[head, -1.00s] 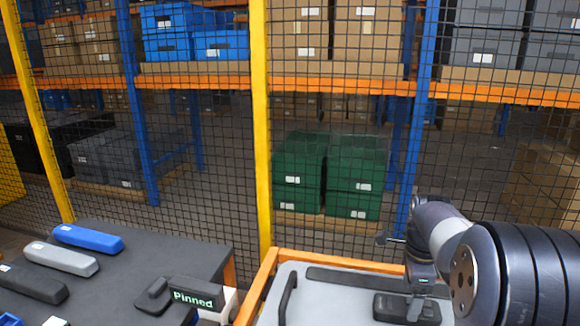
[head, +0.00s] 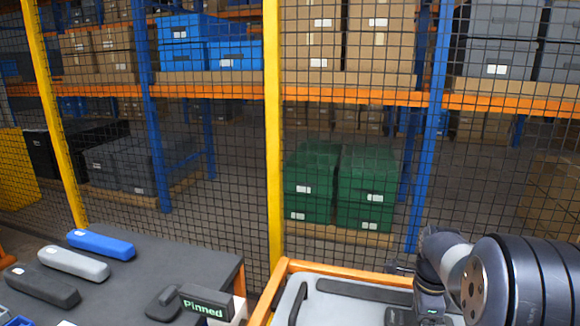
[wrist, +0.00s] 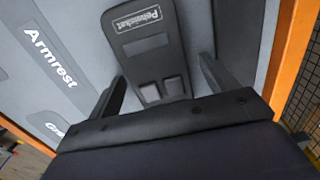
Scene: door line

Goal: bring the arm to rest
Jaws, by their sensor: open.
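My gripper (wrist: 160,72) is open, with one finger on each side of a dark grey part that has two pads and a small label (wrist: 145,28). No held object shows between the fingers, and I cannot tell whether they touch the part. In the head view, my arm comes in from the right edge and bends down over the right side of the grey door panel (head: 345,314). The fingertips are hidden or cut off there. The panel also shows in the wrist view (wrist: 80,22), with the word "Armrest" on it.
An orange frame (head: 350,272) edges the panel. A dark table (head: 150,262) at left holds blue (head: 101,244), grey (head: 73,263) and black (head: 41,285) handle-like pieces and a "Pinned" sign (head: 205,302). A mesh fence with a yellow post (head: 273,150) stands behind, with shelving beyond.

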